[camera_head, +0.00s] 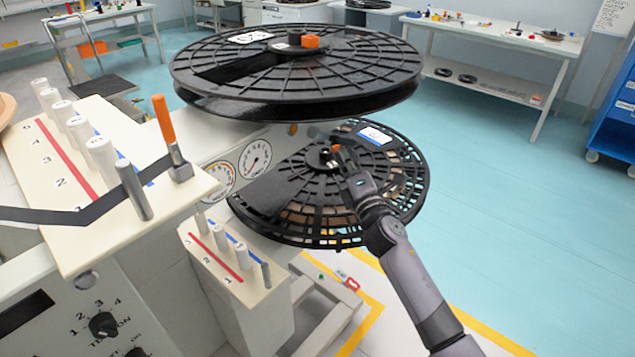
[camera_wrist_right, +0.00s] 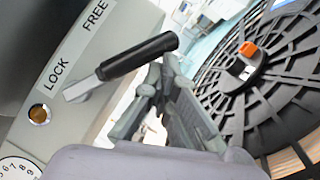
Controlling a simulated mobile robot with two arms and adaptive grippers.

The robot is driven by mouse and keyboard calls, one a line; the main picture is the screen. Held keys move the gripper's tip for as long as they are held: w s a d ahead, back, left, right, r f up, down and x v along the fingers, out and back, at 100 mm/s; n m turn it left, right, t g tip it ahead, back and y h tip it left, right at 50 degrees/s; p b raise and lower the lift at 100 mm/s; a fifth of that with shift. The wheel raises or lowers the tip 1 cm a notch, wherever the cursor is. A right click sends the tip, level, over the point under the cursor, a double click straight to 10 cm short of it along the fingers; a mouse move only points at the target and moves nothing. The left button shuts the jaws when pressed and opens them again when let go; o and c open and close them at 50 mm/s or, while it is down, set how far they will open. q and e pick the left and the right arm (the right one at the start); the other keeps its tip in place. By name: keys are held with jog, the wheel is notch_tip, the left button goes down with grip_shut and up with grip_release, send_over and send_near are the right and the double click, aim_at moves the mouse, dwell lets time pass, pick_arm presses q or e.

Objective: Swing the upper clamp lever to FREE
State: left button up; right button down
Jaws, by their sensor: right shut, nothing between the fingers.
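The clamp lever (camera_wrist_right: 138,56) shows in the right wrist view, with a black handle on a light metal arm. It pivots on a grey panel (camera_wrist_right: 68,42) marked LOCK and FREE. The arm starts beside LOCK, and the handle slants up to the right; its exact setting is hard to tell. My right gripper (camera_wrist_right: 162,78) is shut and empty, its fingertips just below the handle's outer end. I cannot tell whether they touch. In the head view my right gripper (camera_head: 347,160) is over the lower reel, under the upper reel. My left gripper is out of view.
The upper black reel (camera_head: 375,70) overhangs my right gripper. The lower black reel (camera_head: 285,205) lies below it, with an orange-tipped hub latch (camera_wrist_right: 247,49). Round dials (camera_head: 255,158) and a white roller block (camera_head: 60,150) stand left. Open floor (camera_head: 500,200) lies right.

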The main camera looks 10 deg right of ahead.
jog(key=shift+w+d+r, duration=0.1)
jog(key=shift+d+r, duration=0.1)
jog(key=shift+d, duration=0.05)
dwell(0.4)
jog(key=v, duration=1.2)
dwell(0.3)
